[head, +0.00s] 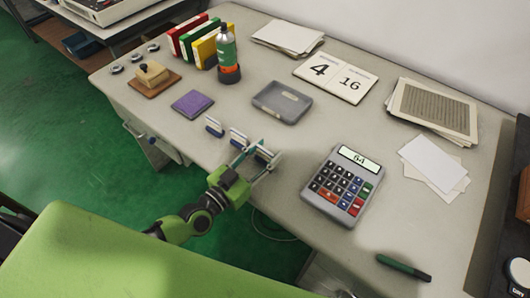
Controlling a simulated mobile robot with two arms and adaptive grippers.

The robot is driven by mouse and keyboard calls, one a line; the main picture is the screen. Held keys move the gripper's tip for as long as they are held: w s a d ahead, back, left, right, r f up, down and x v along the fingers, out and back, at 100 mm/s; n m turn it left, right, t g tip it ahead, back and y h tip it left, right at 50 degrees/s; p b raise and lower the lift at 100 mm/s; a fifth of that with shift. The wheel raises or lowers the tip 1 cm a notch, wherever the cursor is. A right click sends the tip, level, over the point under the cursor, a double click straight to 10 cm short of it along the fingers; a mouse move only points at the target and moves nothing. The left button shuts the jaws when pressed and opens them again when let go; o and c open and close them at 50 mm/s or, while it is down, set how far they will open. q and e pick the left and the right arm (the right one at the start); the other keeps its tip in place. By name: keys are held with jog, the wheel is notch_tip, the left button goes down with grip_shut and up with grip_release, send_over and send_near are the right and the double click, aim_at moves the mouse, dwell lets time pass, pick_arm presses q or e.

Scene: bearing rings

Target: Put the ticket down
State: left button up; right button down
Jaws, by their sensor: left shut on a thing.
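My left gripper (262,156), green with dark arm links, reaches in from the lower left over the desk's front edge. It is shut on a small white piece (265,153), which I take to be the ticket; the fingers partly hide it. The piece is at the right end of a row with two small white-and-blue holders, one in the middle (238,138) and one at the left (213,126). I cannot tell whether it touches a holder or the desk. My right gripper is not in view.
A grey calculator (343,186) reading 64 lies right of the gripper. An empty grey tray (282,102) and a purple pad (193,104) lie behind the row. A bottle (228,55), a calendar (335,77), several metal rings (135,57), papers (433,167) and a green marker (403,267) surround it.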

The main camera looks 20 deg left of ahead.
pick_arm(q)
jog(key=shift+f, duration=0.25)
jog(key=o, duration=1.1)
